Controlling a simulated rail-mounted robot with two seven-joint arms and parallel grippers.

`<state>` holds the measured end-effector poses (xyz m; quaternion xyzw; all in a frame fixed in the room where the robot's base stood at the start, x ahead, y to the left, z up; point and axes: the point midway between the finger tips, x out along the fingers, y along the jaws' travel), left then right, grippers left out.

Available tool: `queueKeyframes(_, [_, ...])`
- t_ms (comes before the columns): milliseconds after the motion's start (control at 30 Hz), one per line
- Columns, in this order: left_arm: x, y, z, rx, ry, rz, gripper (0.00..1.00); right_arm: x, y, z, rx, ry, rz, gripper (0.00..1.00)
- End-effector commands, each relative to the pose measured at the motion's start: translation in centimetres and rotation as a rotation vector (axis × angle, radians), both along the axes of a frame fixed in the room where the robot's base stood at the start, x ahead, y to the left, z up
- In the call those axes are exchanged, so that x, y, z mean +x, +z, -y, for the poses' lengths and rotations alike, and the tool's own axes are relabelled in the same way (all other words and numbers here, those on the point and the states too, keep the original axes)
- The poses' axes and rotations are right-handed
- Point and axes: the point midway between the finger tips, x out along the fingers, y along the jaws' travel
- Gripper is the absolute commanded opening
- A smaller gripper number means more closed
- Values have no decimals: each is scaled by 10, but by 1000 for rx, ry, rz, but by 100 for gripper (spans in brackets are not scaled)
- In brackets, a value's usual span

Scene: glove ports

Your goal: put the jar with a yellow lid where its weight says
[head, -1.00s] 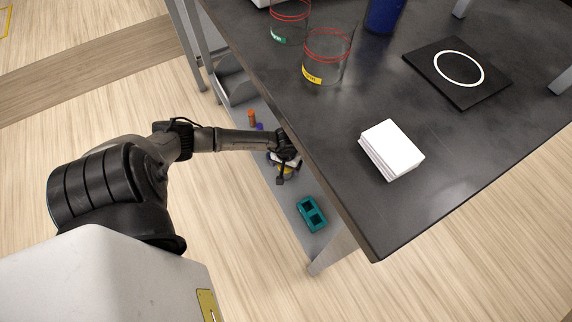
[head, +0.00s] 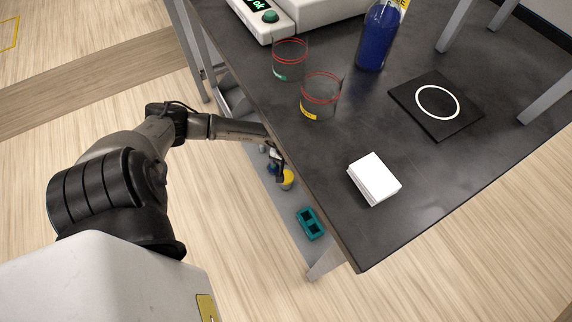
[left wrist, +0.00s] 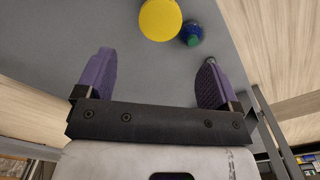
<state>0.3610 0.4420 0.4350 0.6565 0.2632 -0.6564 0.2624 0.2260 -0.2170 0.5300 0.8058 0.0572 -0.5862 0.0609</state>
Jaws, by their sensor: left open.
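The jar with a yellow lid (head: 287,178) stands on the grey low shelf below the dark bench top. In the left wrist view its round yellow lid (left wrist: 160,19) is at the top edge, ahead of the fingers. My left gripper (head: 277,163) is beside the jar, partly hidden by the bench edge. The left wrist view shows its purple fingers (left wrist: 153,80) spread wide with nothing between them. The bench scale (head: 262,18) has a lit green display, partly cut off by the frame. My right gripper is not in view.
A blue object (left wrist: 191,34) with a green part sits close to the yellow lid. A teal block (head: 309,223) lies farther along the shelf. On the bench stand two red-ringed clear containers (head: 320,97) (head: 290,60), a blue bottle (head: 376,40), a black ringed plate (head: 460,122) and a white stack (head: 374,179).

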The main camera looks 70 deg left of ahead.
Motion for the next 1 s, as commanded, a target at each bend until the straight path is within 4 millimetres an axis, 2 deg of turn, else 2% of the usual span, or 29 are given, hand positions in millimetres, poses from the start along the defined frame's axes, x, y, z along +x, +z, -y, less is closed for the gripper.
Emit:
queueKeyframes(67, [0, 6, 3, -10, 3, 4, 87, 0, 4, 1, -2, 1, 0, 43])
queueKeyframes(167, [2, 6, 26, -95, 48, 38, 87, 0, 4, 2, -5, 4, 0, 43])
queueKeyframes(267, [9, 9, 81, -313, 177, 109, 87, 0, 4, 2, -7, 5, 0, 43])
queueKeyframes(300, [13, 15, 109, -438, 260, 141, 87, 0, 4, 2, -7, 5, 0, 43])
queueKeyframes(367, [20, 31, 154, -655, 417, 174, 87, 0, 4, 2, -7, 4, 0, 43])
queueKeyframes(400, [25, 47, 180, -811, 541, 186, 87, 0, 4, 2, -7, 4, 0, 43])
queueKeyframes(500, [39, 94, 227, -1198, 888, 166, 87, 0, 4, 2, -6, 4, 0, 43])
queueKeyframes(567, [47, 123, 240, -1421, 1113, 117, 87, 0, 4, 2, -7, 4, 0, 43])
queueKeyframes(633, [54, 152, 242, -1666, 1390, 30, 87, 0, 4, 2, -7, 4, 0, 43])
queueKeyframes(700, [58, 174, 234, -1891, 1679, -89, 87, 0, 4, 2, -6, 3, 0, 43])
queueKeyframes(800, [57, 186, 211, -2165, 2114, -313, 87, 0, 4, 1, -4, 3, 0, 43])
queueKeyframes(833, [54, 186, 204, 2161, -2174, 381, 87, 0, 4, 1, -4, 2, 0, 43])
queueKeyframes(933, [36, 173, 182, 1689, -1906, 482, 87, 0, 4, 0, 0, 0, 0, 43])
queueKeyframes(1000, [16, 157, 173, 1381, -1720, 512, 87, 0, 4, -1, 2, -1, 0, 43])
